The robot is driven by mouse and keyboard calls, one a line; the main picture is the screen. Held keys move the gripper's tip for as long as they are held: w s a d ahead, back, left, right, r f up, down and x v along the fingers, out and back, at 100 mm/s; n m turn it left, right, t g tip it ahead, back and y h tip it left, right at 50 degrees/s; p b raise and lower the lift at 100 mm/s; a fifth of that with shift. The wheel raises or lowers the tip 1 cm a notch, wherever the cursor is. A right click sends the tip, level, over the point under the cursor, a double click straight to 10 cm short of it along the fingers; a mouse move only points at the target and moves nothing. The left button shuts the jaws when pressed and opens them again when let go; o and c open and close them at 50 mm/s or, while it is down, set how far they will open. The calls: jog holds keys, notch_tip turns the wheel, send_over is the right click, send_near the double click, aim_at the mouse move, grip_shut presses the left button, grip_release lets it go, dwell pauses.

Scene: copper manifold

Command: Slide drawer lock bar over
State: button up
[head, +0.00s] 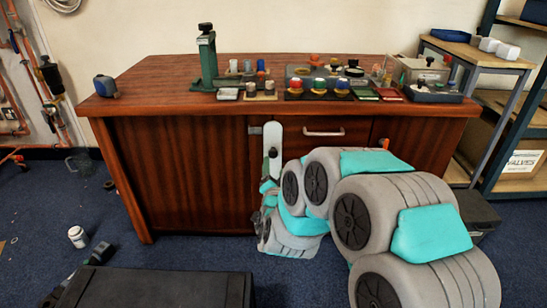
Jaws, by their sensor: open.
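The wooden desk (180,130) has a drawer (345,143) with a metal handle (323,132) in its front. A pale upright bar (273,132), which looks like the lock bar, stands at the drawer's left edge. A dark knob or grip (272,153) sits on it. My gripper (268,187) is low in front of the bar, just below the dark knob, and is open. My wrist and arm hide part of the gripper and the bar's lower end. I cannot tell whether the fingers touch the bar.
Several jars, coloured buttons and a green press (207,60) crowd the desktop. A black case (150,288) lies on the floor at front left, with a white canister (77,237) beyond it. Shelving (505,110) stands at right.

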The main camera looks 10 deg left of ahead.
aim_at(273, 155)
jog(key=shift+t, duration=0.3)
jog(key=shift+x, duration=4)
jog(key=shift+a, duration=0.2)
jog(key=shift+s, duration=0.1)
grip_shut()
